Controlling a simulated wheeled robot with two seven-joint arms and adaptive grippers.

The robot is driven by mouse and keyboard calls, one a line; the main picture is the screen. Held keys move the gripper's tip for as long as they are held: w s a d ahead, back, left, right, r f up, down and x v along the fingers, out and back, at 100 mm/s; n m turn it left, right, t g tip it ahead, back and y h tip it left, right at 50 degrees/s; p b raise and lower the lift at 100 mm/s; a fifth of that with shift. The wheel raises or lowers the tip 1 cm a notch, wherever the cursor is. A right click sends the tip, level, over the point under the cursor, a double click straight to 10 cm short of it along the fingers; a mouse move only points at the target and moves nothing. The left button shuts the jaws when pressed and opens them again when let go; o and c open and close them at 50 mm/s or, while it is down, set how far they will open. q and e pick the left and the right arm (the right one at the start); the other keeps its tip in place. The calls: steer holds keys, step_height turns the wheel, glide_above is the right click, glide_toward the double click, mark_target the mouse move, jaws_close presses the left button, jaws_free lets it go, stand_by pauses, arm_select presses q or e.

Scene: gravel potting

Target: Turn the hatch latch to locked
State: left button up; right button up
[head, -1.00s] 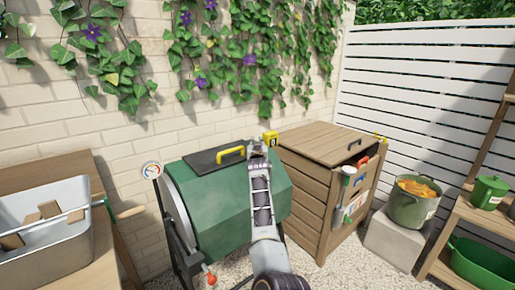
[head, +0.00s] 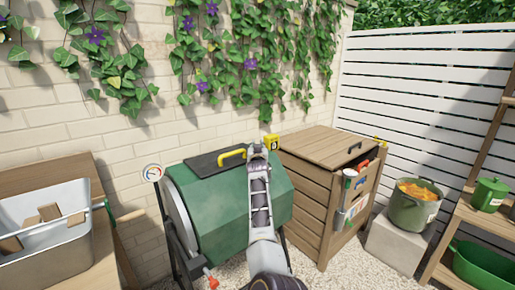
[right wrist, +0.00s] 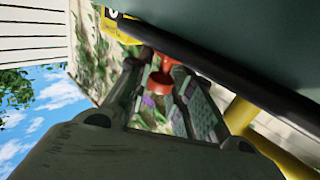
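A green drum (head: 222,218) has a dark hatch panel (head: 207,165) with a yellow handle (head: 232,153). A yellow marker plate (head: 271,142) sits at the hatch's right end and also shows in the right wrist view (right wrist: 121,31). My right gripper (head: 258,148) is at that end of the hatch, covering the latch in the head view. In the right wrist view, a red knob (right wrist: 160,83), seemingly the latch, lies between the spread fingers of the right gripper (right wrist: 163,72). Contact with the knob is unclear. My left gripper is not in view.
A wooden cabinet (head: 303,190) stands close on the drum's right. A dial gauge (head: 152,173) is at its left. A grey tub (head: 50,262) sits on a bench at left. A green pot (head: 410,212) and a shelf are at right. The brick wall is behind.

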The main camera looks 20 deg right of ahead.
steer(key=o, duration=0.3)
steer(key=shift+r, duration=5)
